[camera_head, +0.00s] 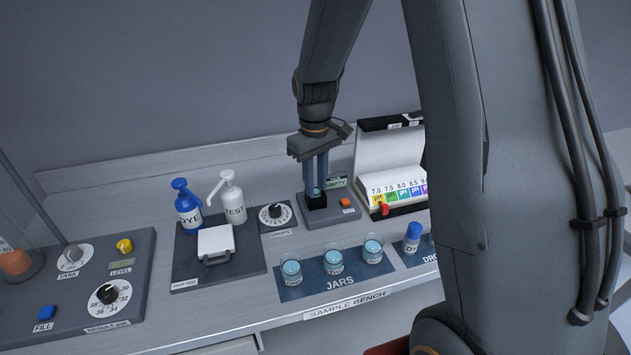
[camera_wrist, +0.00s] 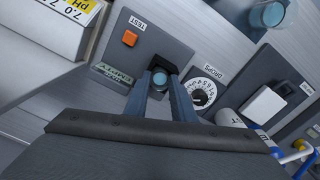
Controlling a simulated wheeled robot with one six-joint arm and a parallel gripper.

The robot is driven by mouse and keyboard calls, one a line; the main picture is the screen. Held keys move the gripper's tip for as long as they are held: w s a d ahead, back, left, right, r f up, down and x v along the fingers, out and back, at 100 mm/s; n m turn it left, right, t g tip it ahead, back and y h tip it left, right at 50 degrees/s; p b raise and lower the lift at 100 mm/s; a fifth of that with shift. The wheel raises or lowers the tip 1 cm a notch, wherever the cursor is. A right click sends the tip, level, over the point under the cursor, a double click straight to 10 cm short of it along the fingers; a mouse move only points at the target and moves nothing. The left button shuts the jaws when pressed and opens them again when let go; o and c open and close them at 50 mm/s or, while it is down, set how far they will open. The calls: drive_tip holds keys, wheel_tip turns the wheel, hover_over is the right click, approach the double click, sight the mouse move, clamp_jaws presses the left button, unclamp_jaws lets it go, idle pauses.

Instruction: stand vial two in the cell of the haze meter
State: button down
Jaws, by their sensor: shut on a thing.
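My gripper (camera_head: 316,183) points down over the haze meter (camera_head: 329,214), a small grey unit with an orange button, a black cell and a display reading EMPTY. It is shut on a vial (camera_wrist: 159,78) of blue liquid; its round top shows between the fingers in the wrist view. In the head view, the vial's lower end is at the mouth of the black cell (camera_head: 316,201). I cannot tell whether it is seated inside. The vial's number is hidden. The haze meter also shows in the wrist view (camera_wrist: 176,50).
Three jars of blue liquid (camera_head: 333,261) stand on the JARS mat in front. A dial marked DROPS (camera_head: 275,215) and white and blue pump bottles (camera_head: 188,208) are to the left. A pH colour box (camera_head: 391,165) stands close on the right. A blue-capped bottle (camera_head: 412,238) is front right.

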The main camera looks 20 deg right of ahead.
drive_tip(key=shift+f, duration=0.25)
